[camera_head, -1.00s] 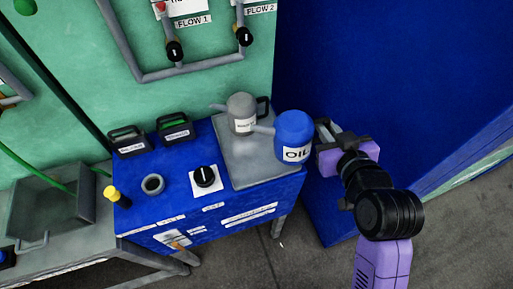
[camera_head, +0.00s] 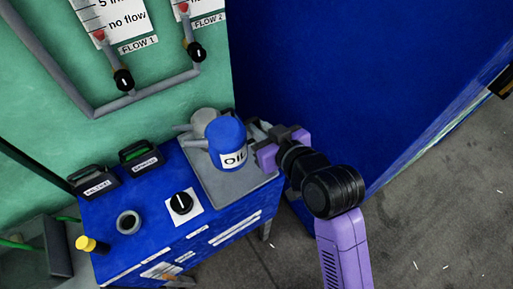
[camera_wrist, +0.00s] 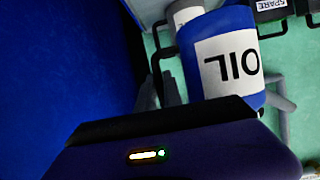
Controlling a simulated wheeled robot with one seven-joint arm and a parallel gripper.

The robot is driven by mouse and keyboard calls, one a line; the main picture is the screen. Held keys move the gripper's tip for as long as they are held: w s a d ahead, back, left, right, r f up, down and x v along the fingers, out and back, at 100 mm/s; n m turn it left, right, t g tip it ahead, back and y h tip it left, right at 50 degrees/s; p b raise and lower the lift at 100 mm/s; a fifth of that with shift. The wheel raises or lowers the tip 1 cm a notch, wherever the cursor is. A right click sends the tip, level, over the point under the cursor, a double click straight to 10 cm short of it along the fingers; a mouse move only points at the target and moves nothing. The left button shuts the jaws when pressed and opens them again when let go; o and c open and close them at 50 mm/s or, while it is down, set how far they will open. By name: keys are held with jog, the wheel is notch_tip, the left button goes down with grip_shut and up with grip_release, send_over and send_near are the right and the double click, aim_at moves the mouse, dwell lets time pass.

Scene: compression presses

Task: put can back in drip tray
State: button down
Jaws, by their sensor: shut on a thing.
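The blue can labelled OIL (camera_head: 226,135) is upright, above or on the grey drip tray (camera_head: 224,187) in the head view; I cannot tell whether its base touches. My gripper (camera_head: 259,132) comes in from the right and is shut on the can at its right side, where the grip is mostly hidden. In the wrist view, the can (camera_wrist: 228,55) fills the upper right with its label upside down. The gripper fingers (camera_wrist: 160,95) are at its dark handle (camera_wrist: 159,55).
A grey can (camera_head: 202,122) stands behind the blue can on the tray, partly hidden by it. A blue wall (camera_head: 330,80) rises behind my arm.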

jog(key=shift+f, duration=4.55)
jog(key=shift+f, duration=0.15)
jog(key=c, duration=1.5)
grip_release()
jog(key=shift+f, duration=0.15)
jog(key=shift+s+r, duration=0.1)
jog(key=shift+r, duration=0.1)
jog(key=b+v, duration=0.1)
jog(key=v, duration=1.1)
